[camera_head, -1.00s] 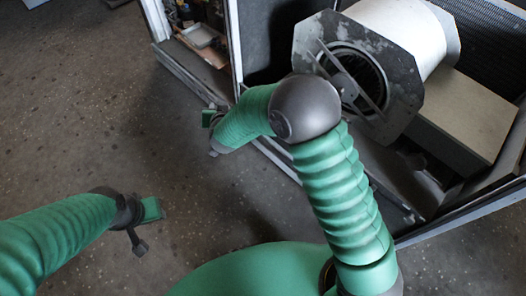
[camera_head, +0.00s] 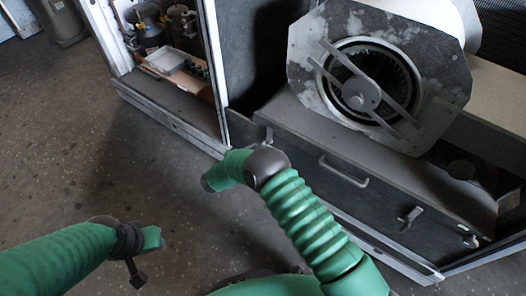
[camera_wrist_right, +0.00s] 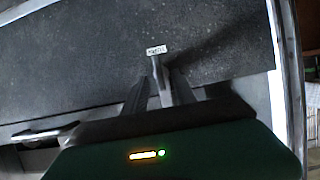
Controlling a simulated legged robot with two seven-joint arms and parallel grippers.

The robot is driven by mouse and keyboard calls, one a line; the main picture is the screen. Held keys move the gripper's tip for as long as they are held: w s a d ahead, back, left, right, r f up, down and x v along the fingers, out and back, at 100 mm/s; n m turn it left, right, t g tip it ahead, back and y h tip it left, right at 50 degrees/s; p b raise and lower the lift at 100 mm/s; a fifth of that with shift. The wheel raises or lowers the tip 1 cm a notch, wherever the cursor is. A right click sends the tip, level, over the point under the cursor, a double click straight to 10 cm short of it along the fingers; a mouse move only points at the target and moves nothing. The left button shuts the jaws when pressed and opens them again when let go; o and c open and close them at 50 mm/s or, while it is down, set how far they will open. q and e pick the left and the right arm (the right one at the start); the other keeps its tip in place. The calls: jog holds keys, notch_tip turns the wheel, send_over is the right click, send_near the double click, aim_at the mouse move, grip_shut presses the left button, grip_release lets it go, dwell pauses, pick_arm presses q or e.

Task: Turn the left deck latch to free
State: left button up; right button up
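The deck's front panel is dark grey (camera_head: 322,180). A small latch (camera_head: 268,135) shows at its upper left in the head view, just above my right arm's dark joint. In the right wrist view, a narrow grey latch lever (camera_wrist_right: 157,72) stands between the two dark fingers of my right gripper (camera_wrist_right: 160,88). The fingers look apart on either side of it; contact is unclear. A small label plate (camera_wrist_right: 157,50) is at the lever's far end. My right gripper cannot be made out in the head view. My left gripper (camera_head: 139,258) hangs over bare floor, away from the deck, its opening unclear.
A bar handle (camera_head: 343,172) sits mid-panel, with another latch (camera_head: 410,218) to its right. The blower (camera_head: 375,85) stands above the panel. An open compartment with a tray (camera_head: 172,66) lies left of the post (camera_head: 213,70).

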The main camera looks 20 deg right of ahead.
jog(key=b+x, duration=0.1)
jog(key=x, duration=0.3)
jog(key=shift+r, duration=0.1)
grip_shut()
dwell(1.3)
